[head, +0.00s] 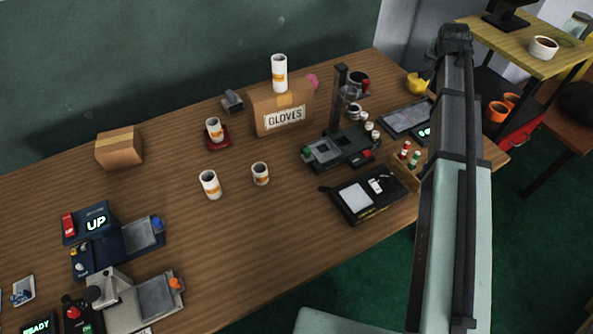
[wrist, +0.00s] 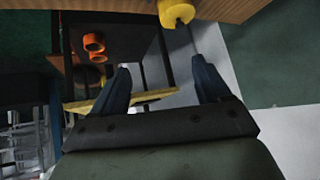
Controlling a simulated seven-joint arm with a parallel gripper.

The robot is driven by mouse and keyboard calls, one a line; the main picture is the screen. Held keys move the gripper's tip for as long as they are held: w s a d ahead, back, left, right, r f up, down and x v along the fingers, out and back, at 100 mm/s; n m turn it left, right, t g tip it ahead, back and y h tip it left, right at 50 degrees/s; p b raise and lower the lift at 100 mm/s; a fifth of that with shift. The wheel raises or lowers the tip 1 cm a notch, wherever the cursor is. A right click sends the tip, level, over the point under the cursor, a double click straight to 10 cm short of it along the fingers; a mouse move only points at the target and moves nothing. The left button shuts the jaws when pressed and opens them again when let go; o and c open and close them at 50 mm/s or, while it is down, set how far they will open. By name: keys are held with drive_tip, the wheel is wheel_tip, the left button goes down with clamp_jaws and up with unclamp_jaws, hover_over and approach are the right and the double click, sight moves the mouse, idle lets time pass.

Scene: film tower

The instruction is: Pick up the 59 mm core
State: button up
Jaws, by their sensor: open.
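Several white cores with orange bands show in the head view. One core (head: 279,73) stands on top of the gloves box (head: 267,121). Another core (head: 214,129) stands on a red base (head: 219,143). A core (head: 210,185) and a shorter core (head: 260,174) stand upright on the bare wood. No size marking is readable, so I cannot tell which is 59 mm. My gripper (wrist: 162,84) is open and empty in the wrist view, with no core between or near its fingers. My fingertips are not distinct in the head view, where my arm reaches up the right side.
The wooden table (head: 160,235) has free room around the two cores on the wood. A cardboard box (head: 119,147) stands left, dark devices (head: 342,148) right. A yellow pot (wrist: 176,13) is at the table edge; orange mugs (wrist: 93,42) sit on a shelf beyond.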

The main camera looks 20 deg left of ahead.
drive_tip(key=s+a+r+n+y, duration=0.1)
drive_tip(key=s+a+r+n, duration=0.2)
drive_tip(key=a, duration=0.7)
drive_tip(key=s+a+r+n+y, duration=0.1)
drive_tip(key=s+a+r+n, duration=0.15)
drive_tip(key=a, duration=0.85)
drive_tip(key=n+g, duration=0.8)
drive_tip(key=n, duration=0.2)
hover_over(259, 169)
drive_tip(key=s+d, duration=0.2)
drive_tip(key=d, duration=0.1)
wheel_tip(259, 169, down, 12)
drive_tip(key=shift+y, duration=0.5)
drive_tip(key=shift+w+a+f, duration=0.1)
drive_tip(key=shift+a+f, duration=0.3)
drive_tip(key=shift+f, duration=1.7)
drive_tip(key=shift+w+a+f, duration=0.1)
drive_tip(key=shift+a+f, duration=0.25)
drive_tip(key=shift+f, duration=1.75)
drive_tip(key=shift+w+a+f, duration=0.1)
drive_tip(key=shift+a+f, duration=0.3)
drive_tip(key=shift+f, duration=1.7)
drive_tip(key=c, duration=1.1)
